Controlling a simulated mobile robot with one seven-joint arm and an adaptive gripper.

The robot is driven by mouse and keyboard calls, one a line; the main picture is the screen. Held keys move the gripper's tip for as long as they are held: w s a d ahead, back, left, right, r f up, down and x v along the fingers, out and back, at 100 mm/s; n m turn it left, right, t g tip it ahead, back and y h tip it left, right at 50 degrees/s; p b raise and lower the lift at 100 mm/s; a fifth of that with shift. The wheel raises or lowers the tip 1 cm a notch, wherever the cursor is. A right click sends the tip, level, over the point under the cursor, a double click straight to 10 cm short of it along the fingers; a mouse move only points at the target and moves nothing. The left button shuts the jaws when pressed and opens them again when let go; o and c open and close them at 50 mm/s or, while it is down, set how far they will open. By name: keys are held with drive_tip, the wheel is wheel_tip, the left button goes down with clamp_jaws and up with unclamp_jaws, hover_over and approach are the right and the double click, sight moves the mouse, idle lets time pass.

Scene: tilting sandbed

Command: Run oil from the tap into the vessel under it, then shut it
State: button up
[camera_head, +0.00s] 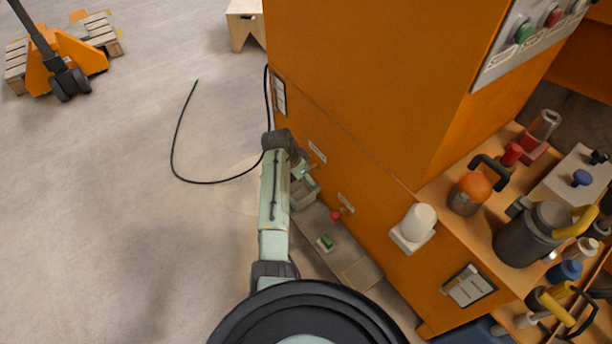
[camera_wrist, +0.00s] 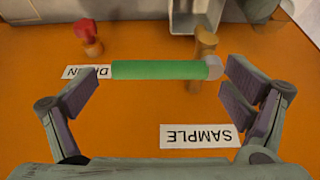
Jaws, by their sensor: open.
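In the wrist view a tap with a long green lever (camera_wrist: 160,70) and a brass body (camera_wrist: 205,45) stands out from an orange panel, near an upside-down SAMPLE label (camera_wrist: 201,136). The lever lies crosswise. My gripper (camera_wrist: 166,78) is open, one finger beyond each end of the lever, with no clear contact. No oil stream is visible. In the head view my gripper (camera_head: 303,168) is small, low beside the orange cabinet.
A red-handled tap (camera_wrist: 87,32) sits by the DRAIN label; it also shows in the head view (camera_head: 337,215). The orange cabinet (camera_head: 370,100) rises close beside my arm. A shelf with tools (camera_head: 470,220) is at the right. A black cable (camera_head: 173,150) lies on open floor.

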drive_tip(key=shift+c, duration=0.5)
drive_tip(key=shift+s+d, duration=0.1)
drive_tip(key=shift+s, duration=0.05)
drive_tip(key=c, duration=1.6)
